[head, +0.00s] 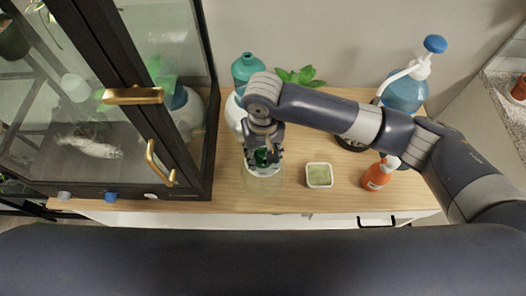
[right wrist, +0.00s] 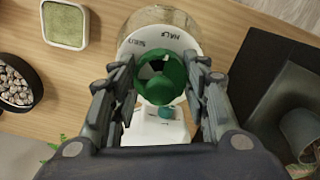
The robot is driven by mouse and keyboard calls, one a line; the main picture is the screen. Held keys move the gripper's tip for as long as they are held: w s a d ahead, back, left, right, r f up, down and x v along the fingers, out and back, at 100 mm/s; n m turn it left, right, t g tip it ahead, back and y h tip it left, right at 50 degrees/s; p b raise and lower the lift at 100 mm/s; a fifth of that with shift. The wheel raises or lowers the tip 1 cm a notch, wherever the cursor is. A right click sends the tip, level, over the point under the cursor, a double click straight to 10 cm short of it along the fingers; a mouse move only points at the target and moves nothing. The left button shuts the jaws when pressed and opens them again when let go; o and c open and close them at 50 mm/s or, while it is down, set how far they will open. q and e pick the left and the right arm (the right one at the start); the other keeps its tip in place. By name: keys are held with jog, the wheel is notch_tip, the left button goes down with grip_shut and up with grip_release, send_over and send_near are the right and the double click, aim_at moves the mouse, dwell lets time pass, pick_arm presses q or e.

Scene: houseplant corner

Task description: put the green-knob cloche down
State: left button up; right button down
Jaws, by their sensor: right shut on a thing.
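The green-knob cloche has a green knob (right wrist: 160,78), a white, lettered round top (right wrist: 185,43) and a see-through body (right wrist: 165,15) below. My right gripper (right wrist: 160,88) is shut on the knob, one finger on each side. In the head view the right gripper (head: 262,156) points down over the front part of the wooden table, right of the glass cabinet. The cloche's body (head: 263,188) shows faintly under the gripper. I cannot tell whether its bottom rim touches the table. My left gripper is not in view.
A glass cabinet (head: 206,165) with brass handles stands close on the left. A white square dish (head: 319,175) and an orange bottle (head: 377,176) are on the right. Behind are a teal-topped bottle (head: 246,70), a leafy plant (head: 298,76) and a blue sprayer (head: 405,92). The pebble bowl (right wrist: 15,80) is partly hidden.

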jog(key=shift+w+f, duration=0.1)
jog(key=shift+f, duration=0.2)
jog(key=c, duration=0.9)
grip_release()
notch_tip(320, 180, up, 12)
jog(key=shift+r+b, duration=0.1)
jog(key=shift+b, duration=0.9)
